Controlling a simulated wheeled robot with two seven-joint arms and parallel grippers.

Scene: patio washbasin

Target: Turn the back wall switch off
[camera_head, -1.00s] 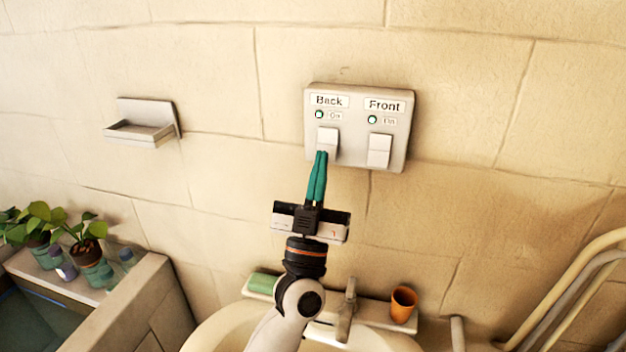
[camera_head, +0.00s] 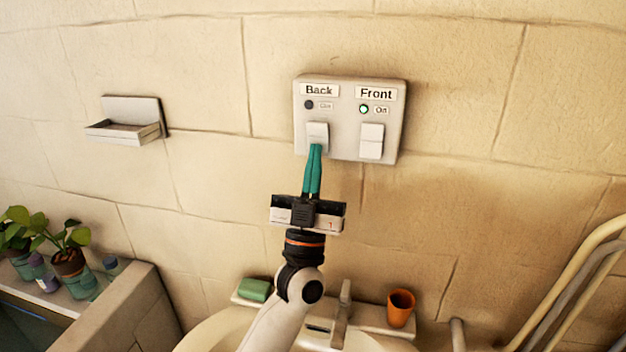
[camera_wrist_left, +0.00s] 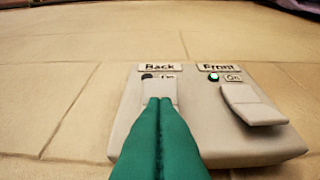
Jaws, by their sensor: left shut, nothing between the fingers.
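The switch panel (camera_head: 349,92) is a pale box on the tiled wall with two rockers, labelled Back and Front. The Back rocker (camera_head: 317,130) is on the left, and the lamp above it (camera_head: 309,105) is dark. The Front rocker (camera_head: 371,141) is on the right, with its lamp (camera_head: 364,109) lit green. My left gripper (camera_head: 315,148) is shut and empty, its green fingertips at the lower part of the Back rocker. In the left wrist view the fingertips (camera_wrist_left: 159,102) overlap the Back rocker (camera_wrist_left: 160,88) and hide its lower part. My right gripper is not in view.
A small wall shelf (camera_head: 126,128) is left of the panel. Below are a basin (camera_head: 215,335) with a tap (camera_head: 343,312), a green soap bar (camera_head: 254,289) and an orange cup (camera_head: 401,307). Potted plants (camera_head: 70,262) stand at the left, pale rails (camera_head: 575,272) at the right.

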